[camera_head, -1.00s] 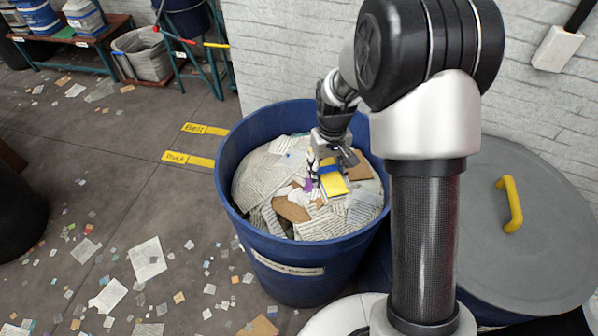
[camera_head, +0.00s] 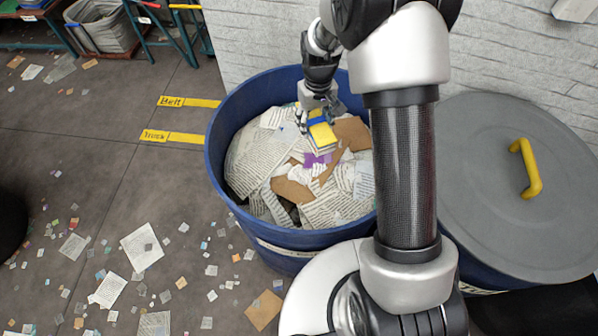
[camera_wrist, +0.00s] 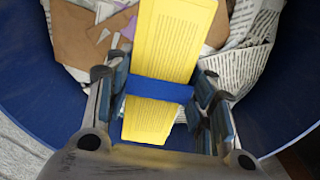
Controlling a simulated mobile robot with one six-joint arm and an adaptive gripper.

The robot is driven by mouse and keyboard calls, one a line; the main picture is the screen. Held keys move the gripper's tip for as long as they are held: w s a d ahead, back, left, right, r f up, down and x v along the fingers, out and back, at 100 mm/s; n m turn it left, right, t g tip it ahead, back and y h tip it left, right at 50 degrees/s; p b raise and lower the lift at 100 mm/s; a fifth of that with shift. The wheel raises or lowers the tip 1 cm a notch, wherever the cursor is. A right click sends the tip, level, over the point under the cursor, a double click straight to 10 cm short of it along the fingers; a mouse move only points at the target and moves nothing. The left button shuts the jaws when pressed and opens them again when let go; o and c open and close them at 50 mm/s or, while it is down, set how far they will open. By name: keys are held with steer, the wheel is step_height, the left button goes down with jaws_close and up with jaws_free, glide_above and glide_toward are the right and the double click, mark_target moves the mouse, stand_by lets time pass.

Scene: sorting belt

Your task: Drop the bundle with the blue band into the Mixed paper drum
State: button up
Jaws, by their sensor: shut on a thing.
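The bundle is a yellow stack (camera_head: 322,132) with a blue band around it. In the wrist view the yellow bundle (camera_wrist: 172,40) stands between the fingers, with its blue band (camera_wrist: 158,90) level with the finger pads. My gripper (camera_head: 317,116) is shut on the bundle and holds it within the rim of the blue drum (camera_head: 216,150), over the papers near the back wall. The drum's front label is partly in view but too small to read here. Whether the bundle touches the papers below cannot be told.
Newspaper and brown card (camera_head: 292,191) fill much of the drum. A grey lid (camera_head: 480,190) with a yellow handle (camera_head: 527,168) covers another drum at right. A white brick wall stands behind. Paper scraps litter the floor at left, where yellow floor labels (camera_head: 172,137) lie.

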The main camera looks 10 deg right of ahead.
steer(key=shift+f+b, duration=0.3)
steer(key=shift+f, duration=0.4)
steer(key=o, duration=1.3)
step_height(320, 180, up, 12)
steer(key=shift+r, duration=0.1)
